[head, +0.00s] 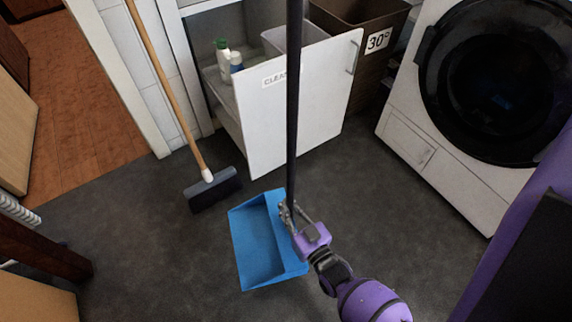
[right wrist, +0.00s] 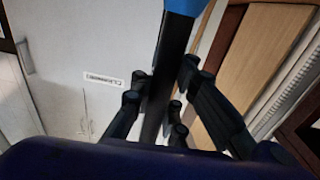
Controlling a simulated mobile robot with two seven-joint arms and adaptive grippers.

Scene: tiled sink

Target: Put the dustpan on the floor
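The blue dustpan (head: 253,243) is low over the dark floor in the middle of the head view, with its long black handle (head: 293,100) rising upright. I cannot tell whether the pan touches the floor. My right gripper (head: 291,215) is at the lower part of the handle, just above the pan. In the right wrist view, the fingers (right wrist: 158,105) lie on both sides of the black handle (right wrist: 172,58) and close on it, and a blue part of the dustpan (right wrist: 186,5) shows at the top edge. My left gripper is not in view.
A broom (head: 213,188) leans by the wall left of the dustpan. An open white drawer (head: 305,105) with bottles stands behind, beside a brown bin (head: 365,60). A washing machine (head: 445,165) is at the right. Dark floor (head: 140,255) is free at front left.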

